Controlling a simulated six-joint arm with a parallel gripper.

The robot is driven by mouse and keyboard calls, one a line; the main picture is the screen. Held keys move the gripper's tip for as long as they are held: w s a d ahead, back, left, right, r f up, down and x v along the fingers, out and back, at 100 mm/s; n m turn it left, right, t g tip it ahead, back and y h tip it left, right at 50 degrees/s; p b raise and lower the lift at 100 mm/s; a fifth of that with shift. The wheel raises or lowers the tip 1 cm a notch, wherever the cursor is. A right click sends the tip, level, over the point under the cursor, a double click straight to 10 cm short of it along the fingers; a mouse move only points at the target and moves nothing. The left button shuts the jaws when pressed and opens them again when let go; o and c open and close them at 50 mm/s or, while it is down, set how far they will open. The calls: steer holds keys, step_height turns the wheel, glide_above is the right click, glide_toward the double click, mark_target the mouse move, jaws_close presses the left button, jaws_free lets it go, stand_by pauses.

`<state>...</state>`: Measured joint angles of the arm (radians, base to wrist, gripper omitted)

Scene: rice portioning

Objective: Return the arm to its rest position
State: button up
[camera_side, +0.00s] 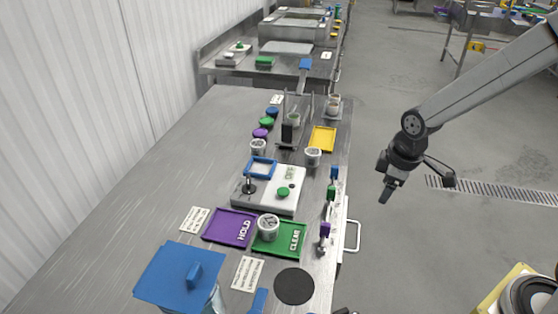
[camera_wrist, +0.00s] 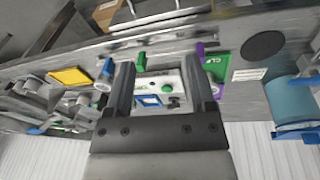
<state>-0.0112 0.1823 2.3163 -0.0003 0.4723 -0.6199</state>
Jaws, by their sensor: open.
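My gripper (camera_side: 391,192) is at the right in the side view, off the table's right edge and over the floor, apart from every object. In the wrist view my gripper (camera_wrist: 158,82) shows two dark fingers spread apart with nothing between them touching. The steel table (camera_side: 120,190) lies to its left. A white device (camera_side: 290,205) with a blue-framed top (camera_side: 261,168) and a green button stands in the middle of the table. A cup (camera_side: 268,228) stands on the green CLEAR tray (camera_side: 292,240), beside the purple HOLD tray (camera_side: 230,228).
A blue-lidded container (camera_side: 180,275) and a black disc (camera_side: 294,287) are at the near end. A yellow tray (camera_side: 322,138) and a cup (camera_side: 313,157) sit farther back. Coloured-handled tools (camera_side: 331,192) line the right edge. Open floor (camera_side: 440,240) surrounds my gripper.

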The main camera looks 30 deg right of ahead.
steer(key=s+m, duration=0.6)
steer(key=m, duration=0.1)
steer(key=shift+s+d+t, duration=0.15)
steer(key=shift+d+t, duration=0.05)
steer(key=shift+t, duration=0.1)
